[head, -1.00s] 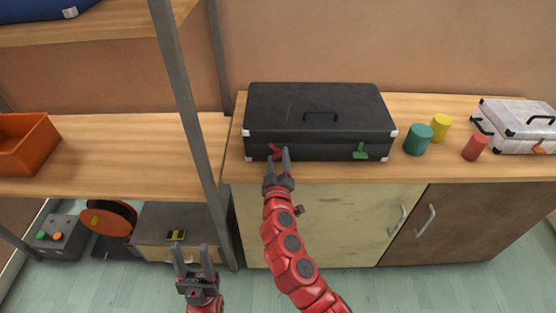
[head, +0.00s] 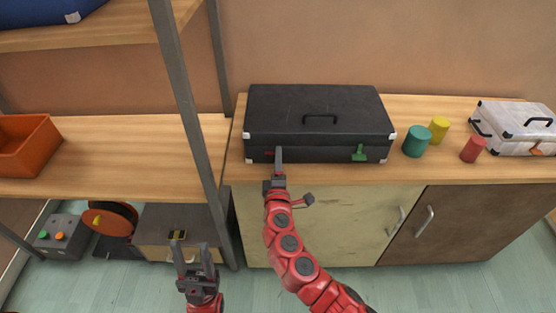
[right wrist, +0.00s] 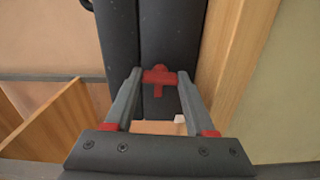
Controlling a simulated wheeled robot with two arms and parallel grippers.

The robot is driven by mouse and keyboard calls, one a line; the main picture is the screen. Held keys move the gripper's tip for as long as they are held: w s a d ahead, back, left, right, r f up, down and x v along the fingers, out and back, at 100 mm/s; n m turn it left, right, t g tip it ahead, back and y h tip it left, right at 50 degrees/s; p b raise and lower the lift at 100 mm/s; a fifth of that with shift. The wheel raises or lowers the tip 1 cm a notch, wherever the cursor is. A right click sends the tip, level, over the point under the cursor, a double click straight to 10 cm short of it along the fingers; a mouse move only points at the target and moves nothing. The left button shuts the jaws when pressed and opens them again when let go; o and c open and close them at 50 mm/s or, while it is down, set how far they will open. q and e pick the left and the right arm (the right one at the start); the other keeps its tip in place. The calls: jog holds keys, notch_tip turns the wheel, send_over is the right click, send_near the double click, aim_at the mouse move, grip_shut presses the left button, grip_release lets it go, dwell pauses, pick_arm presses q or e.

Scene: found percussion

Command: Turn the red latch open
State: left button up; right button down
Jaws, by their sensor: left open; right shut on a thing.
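The black case (head: 318,110) lies closed on the wooden counter, with a handle on its lid. The red latch (right wrist: 159,76) is on the case's front, toward the left end. In the right wrist view it is T-shaped, its crossbar between my fingertips. My right gripper (head: 279,152) is shut on the red latch and hides most of it in the head view. A green latch (head: 359,153) sits on the front at the right. My left gripper (head: 192,248) is open and empty, low in front of the shelf unit.
Teal (head: 417,141), yellow (head: 439,129) and red (head: 473,149) cylinders stand right of the case. A white case (head: 515,124) lies farther right. A grey shelf post (head: 186,100) rises between my left gripper and the black case. An orange bin (head: 28,146) is on the shelf at left.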

jog(key=shift+n, duration=0.5)
jog(key=shift+c, duration=1.2)
grip_release()
jog(key=s+b, duration=0.1)
jog(key=s, duration=1.6)
jog(key=shift+s, duration=0.3)
